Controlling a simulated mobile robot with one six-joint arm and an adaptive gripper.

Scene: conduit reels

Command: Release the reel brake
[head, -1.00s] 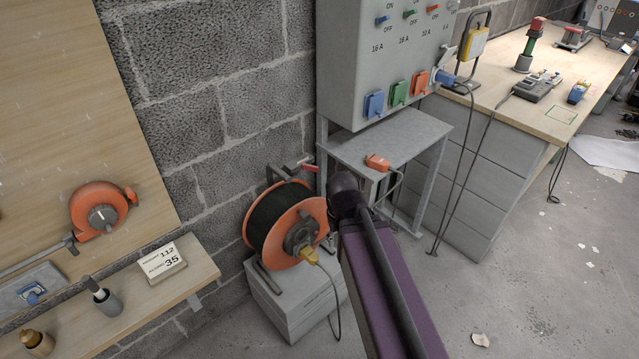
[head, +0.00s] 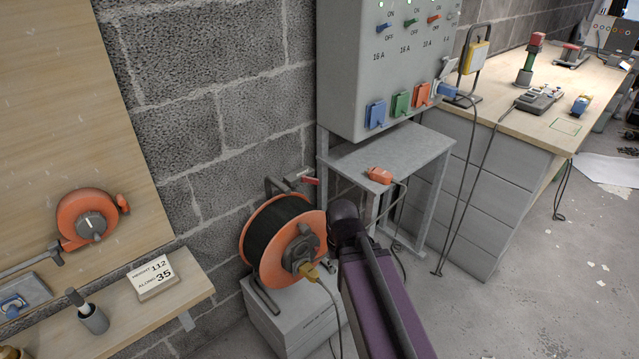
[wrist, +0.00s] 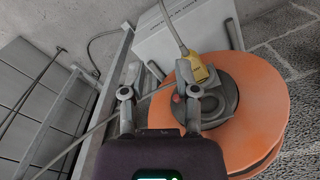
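The cable reel (head: 270,240) has orange flanges and dark cable and stands on a grey box against the block wall. A red-tipped lever (head: 309,181) sticks out at the top of its frame; I cannot tell if it is the brake. In the wrist view the orange flange (wrist: 262,100) fills the right side, with a grey hub and a small red part (wrist: 177,98) on it. My gripper (wrist: 160,92) is open, its two fingers apart with nothing clearly held between them. Its right finger overlaps the hub in the picture; contact cannot be told. In the head view my arm mostly hides it.
A yellow plug (head: 309,271) with a cord sits at the reel's hub. A metal stand (head: 400,145) with an orange connector (head: 380,175) is right of the reel, below a grey switch box (head: 345,70). A wooden shelf (head: 190,290) is at left.

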